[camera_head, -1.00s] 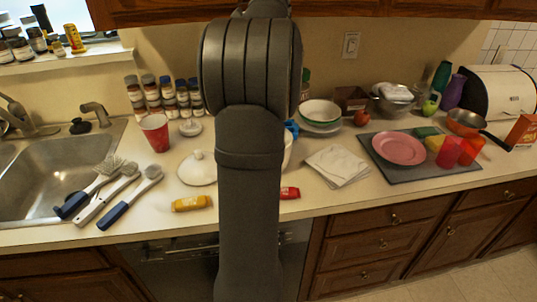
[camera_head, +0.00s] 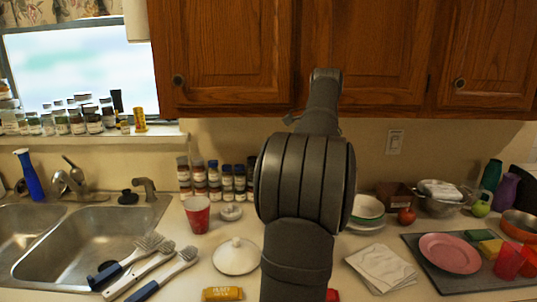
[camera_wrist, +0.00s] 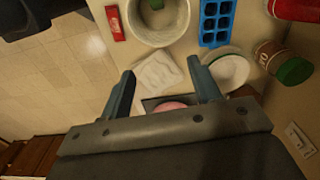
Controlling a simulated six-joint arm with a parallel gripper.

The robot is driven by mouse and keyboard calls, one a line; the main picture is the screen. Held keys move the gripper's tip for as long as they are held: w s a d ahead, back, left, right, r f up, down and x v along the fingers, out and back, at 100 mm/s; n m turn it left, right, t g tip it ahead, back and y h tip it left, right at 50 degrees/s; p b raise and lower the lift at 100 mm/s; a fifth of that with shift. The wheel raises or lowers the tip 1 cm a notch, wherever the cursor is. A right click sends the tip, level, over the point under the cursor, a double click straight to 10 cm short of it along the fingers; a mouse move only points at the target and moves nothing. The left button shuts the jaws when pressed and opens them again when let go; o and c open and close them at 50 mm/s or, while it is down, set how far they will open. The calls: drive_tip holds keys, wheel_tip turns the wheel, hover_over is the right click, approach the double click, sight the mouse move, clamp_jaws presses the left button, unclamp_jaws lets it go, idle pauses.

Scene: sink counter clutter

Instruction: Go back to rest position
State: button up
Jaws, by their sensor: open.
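My gripper (camera_wrist: 163,88) shows in the wrist view with its two fingers spread apart and nothing between them. It is above the counter, with a folded white cloth (camera_wrist: 157,75) and part of a pink plate (camera_wrist: 168,106) seen below and beyond the fingers. In the head view my arm stands upright in the middle, in front of the wall and cabinets. The gripper itself cannot be made out there. The arm hides part of the counter behind it.
The head view shows a sink (camera_head: 85,245) at left with brushes (camera_head: 150,265) beside it. A red cup (camera_head: 197,214), white lid (camera_head: 237,256), spice jars (camera_head: 226,183) and bowls (camera_head: 367,210) stand on the counter. Wooden cabinets (camera_head: 225,60) hang above. A blue ice tray (camera_wrist: 216,22) shows in the wrist view.

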wheel_tip(320, 180, down, 12)
idle(0.6)
drive_tip(key=shift+f, duration=0.15)
wheel_tip(320, 180, up, 16)
drive_tip(key=f, duration=0.1)
wheel_tip(320, 180, down, 17)
wheel_tip(320, 180, up, 6)
drive_tip(key=s+a+f, duration=0.2)
drive_tip(key=s+f, duration=0.4)
drive_tip(key=s, duration=0.5)
drive_tip(key=s+a+f, duration=0.1)
drive_tip(key=s+f, duration=0.4)
drive_tip(key=s, duration=0.6)
drive_tip(key=w+a+f, duration=0.3)
drive_tip(key=a+f, duration=0.1)
drive_tip(key=a, duration=0.1)
drive_tip(key=shift+w+a, duration=0.35)
drive_tip(key=shift+w, duration=0.05)
idle(1.8)
